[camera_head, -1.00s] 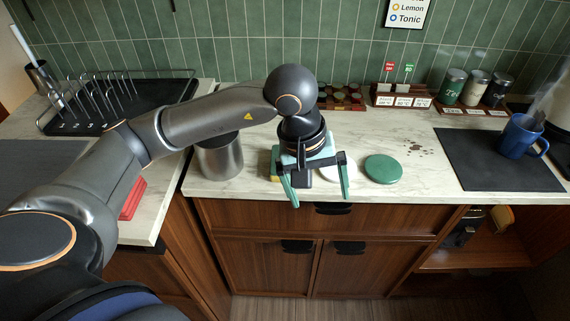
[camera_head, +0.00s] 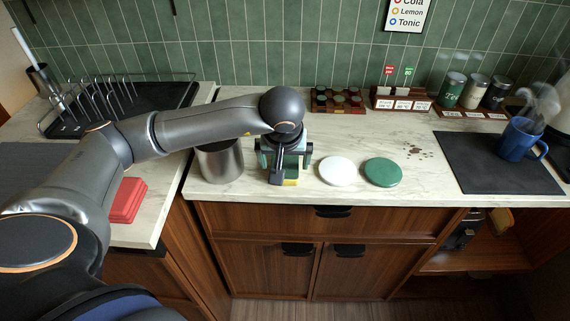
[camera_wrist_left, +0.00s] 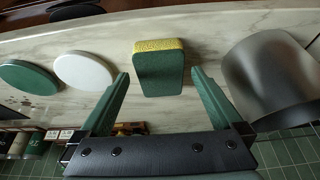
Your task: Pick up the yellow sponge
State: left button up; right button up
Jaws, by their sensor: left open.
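The yellow sponge (camera_wrist_left: 158,46) has a dark green scouring side that faces the camera in the left wrist view. It rests on the marble counter. In the head view only a small yellow part of the sponge (camera_head: 291,182) shows below my left gripper, which hides the rest. My left gripper (camera_head: 284,176) is open above the sponge. In the left wrist view its two teal fingers (camera_wrist_left: 160,74) are spread, one to each side of the sponge, with a visible gap on both sides. My right gripper is not in view.
A metal canister (camera_head: 221,162) stands close left of the gripper. A white disc (camera_head: 337,170) and a green disc (camera_head: 382,172) lie to its right. A low rack of small pots (camera_head: 338,100) is behind. A blue mug (camera_head: 519,140) stands on a dark mat (camera_head: 480,165) further right.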

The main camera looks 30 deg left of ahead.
aim_at(285, 166)
pick_arm(q)
jog(key=x, duration=0.3)
jog(key=shift+w, duration=0.1)
jog(key=shift+c, duration=0.2)
jog(key=c, duration=1.1)
jog(key=shift+r, duration=0.65)
jog(key=s+d+r, duration=0.1)
jog(key=d+r, duration=0.3)
jog(key=s+d+r, duration=0.2)
jog(key=d+r, duration=0.1)
jog(key=d, duration=0.1)
jog(key=s+d+r, duration=0.2)
jog(key=d+r, duration=0.2)
jog(key=d, duration=0.1)
jog(key=shift+s+r, duration=0.1)
jog(key=shift+r, duration=0.25)
